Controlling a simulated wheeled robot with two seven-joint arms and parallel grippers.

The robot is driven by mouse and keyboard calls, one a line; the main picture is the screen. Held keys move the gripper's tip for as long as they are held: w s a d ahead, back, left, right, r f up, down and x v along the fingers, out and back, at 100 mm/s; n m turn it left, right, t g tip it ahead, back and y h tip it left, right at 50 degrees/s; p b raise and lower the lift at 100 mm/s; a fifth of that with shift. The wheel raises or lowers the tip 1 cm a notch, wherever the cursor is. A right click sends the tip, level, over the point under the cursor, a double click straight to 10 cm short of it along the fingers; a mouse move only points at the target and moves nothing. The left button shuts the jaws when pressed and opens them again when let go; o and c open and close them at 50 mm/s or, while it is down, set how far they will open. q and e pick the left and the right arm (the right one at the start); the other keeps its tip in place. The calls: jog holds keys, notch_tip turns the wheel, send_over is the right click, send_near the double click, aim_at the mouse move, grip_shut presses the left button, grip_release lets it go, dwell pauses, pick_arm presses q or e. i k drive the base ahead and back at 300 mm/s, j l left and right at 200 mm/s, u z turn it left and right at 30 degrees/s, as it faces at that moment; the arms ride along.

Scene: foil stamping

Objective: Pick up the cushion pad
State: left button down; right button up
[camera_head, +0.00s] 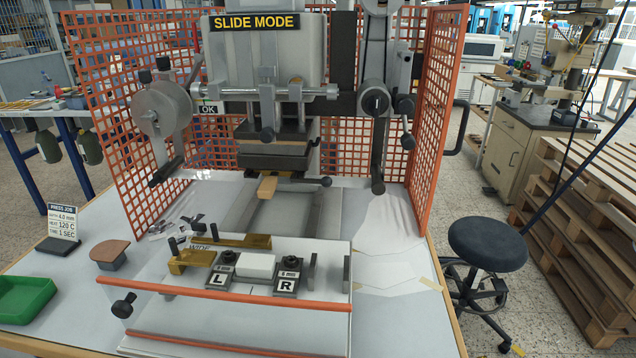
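A brown-topped pad with a grey-blue base (110,252) stands on the white table left of the press slide. It may be the cushion pad, but no label confirms this. A white block (257,266) sits between the blocks marked L (220,277) and R (287,282) on the slide plate (190,312). Neither of my grippers is in view.
The press (265,60) stands behind the slide, with orange mesh guards (435,110) on both sides. A green tray (25,298) and a press job sign (62,225) are at the left. The table right of the slide is mostly clear. A black stool (487,244) stands beyond it.

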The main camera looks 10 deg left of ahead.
aim_at(109, 250)
jog(key=u, duration=1.45)
